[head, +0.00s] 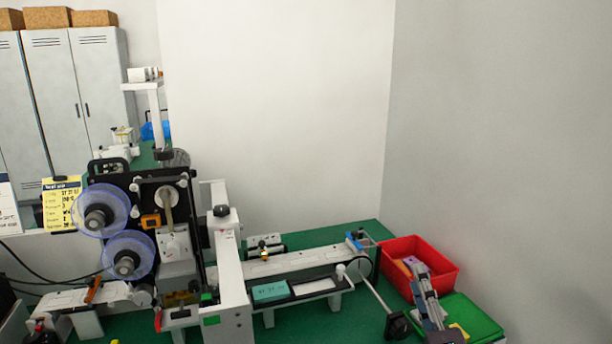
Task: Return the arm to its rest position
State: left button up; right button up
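My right gripper (424,292) shows at the lower right as a narrow grey-blue shape reaching up from the bottom edge. Its tip overlaps the near side of a red crate (448,283), and it covers the left part of a green tray (484,318). Whether its fingers are apart or closed is too small to tell, and I see nothing clearly held. My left gripper is out of view.
A labelling machine with two blue reels (101,211) stands at the left. A conveyor (310,262) runs right from it on a green bench (347,322), with a teal box (270,291) in front. Purple and orange items lie in the red crate. A wall closes the right side.

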jog(key=s+d+f+m+g+h, duration=0.25)
jog(key=s+f+m+g, duration=0.35)
jog(key=f, duration=0.4)
jog(key=s+d+f+m+g+h, duration=0.2)
jog(key=s+d+f+m+g, duration=0.15)
jog(key=s+f+m, duration=0.55)
jog(key=s+a+f+m+g+y, duration=0.2)
jog(key=s+a+f+g, duration=0.25)
jog(key=s, duration=0.45)
jog(key=s+a+f+m+g+y, duration=0.1)
jog(key=s+a+f+g+y, duration=0.2)
jog(key=s+f, duration=0.5)
jog(key=s+a+f+g, duration=0.1)
jog(key=s+f+g, duration=0.15)
jog(key=f, duration=2.05)
jog(key=s+d+f, duration=0.3)
jog(key=s+f, duration=1.4)
jog(key=s, duration=0.1)
jog(key=shift+h, duration=0.45)
